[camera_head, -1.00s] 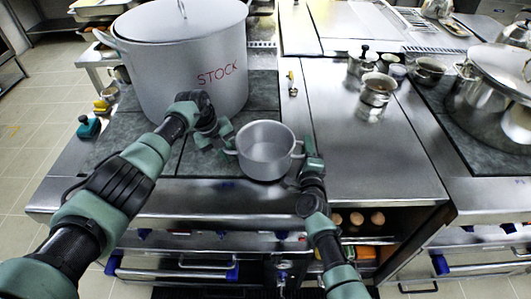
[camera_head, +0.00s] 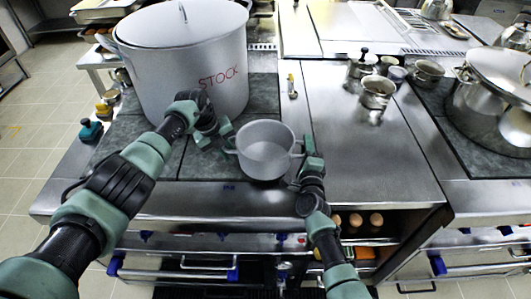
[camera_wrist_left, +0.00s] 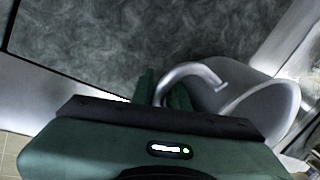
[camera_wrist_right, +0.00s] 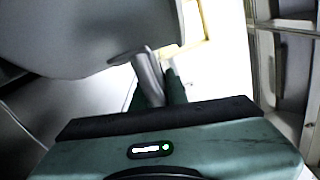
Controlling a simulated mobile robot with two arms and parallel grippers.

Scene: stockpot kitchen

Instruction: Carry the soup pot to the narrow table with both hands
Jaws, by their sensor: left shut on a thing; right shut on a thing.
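The soup pot (camera_head: 265,150) is a small grey metal pot with two side handles, near the front edge of the stove. It looks empty and upright. My left gripper (camera_head: 228,139) is shut on its left handle, which shows as a curved bar in the left wrist view (camera_wrist_left: 196,72). My right gripper (camera_head: 304,152) is shut on its right handle, seen between the fingers in the right wrist view (camera_wrist_right: 150,75). I cannot tell whether the pot's base touches the stove top. I cannot make out for sure which surface is the narrow table.
A large pot marked STOCK (camera_head: 190,65) stands close behind my left gripper. A steel counter (camera_head: 370,160) to the right has bare room in front, with small metal pots (camera_head: 376,92) at its back. A big lidded pot (camera_head: 495,95) stands far right. Eggs (camera_head: 356,220) sit on a shelf below.

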